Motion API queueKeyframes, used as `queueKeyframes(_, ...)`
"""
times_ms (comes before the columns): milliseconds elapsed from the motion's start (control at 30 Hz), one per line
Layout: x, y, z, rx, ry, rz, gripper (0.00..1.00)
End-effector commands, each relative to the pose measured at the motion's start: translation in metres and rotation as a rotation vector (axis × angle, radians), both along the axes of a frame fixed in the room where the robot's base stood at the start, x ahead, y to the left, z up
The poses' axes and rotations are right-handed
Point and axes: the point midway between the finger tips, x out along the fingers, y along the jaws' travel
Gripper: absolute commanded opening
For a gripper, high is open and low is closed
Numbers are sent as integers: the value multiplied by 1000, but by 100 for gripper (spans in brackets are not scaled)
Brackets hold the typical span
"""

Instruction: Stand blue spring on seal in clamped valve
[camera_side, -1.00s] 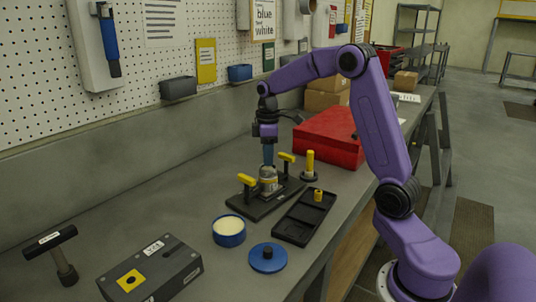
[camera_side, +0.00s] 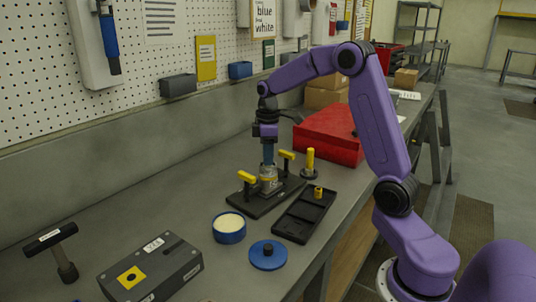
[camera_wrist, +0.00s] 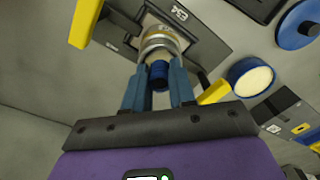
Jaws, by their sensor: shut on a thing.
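The valve (camera_side: 268,172) is a silver and brass cylinder standing on a dark base plate (camera_side: 262,203) between two yellow-handled clamps (camera_side: 247,177). My gripper (camera_side: 268,160) is pointing down right over the valve's top. In the wrist view my gripper (camera_wrist: 158,88) has its two blue fingers shut on the blue spring (camera_wrist: 159,72). The spring's far end is at the valve's open ring (camera_wrist: 158,42). I cannot tell whether it touches anything inside. The seal is hidden within the valve.
A black tray (camera_side: 292,232) with a small yellow piece (camera_side: 318,192) lies right of the plate. A yellow post (camera_side: 310,160), a red box (camera_side: 330,135), a blue tub (camera_side: 228,237), a blue lid (camera_side: 268,265), a grey block (camera_side: 180,268) and a hammer (camera_side: 66,268) stand around.

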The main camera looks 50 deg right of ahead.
Motion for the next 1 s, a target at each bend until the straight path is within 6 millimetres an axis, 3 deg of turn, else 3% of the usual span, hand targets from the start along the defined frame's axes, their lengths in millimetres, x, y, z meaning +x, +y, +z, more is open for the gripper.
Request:
queueKeyframes(967, 0, 0, -4, 0, 1, -1, 0)
queueKeyframes(1000, 0, 0, -4, 1, 1, -1, 38)
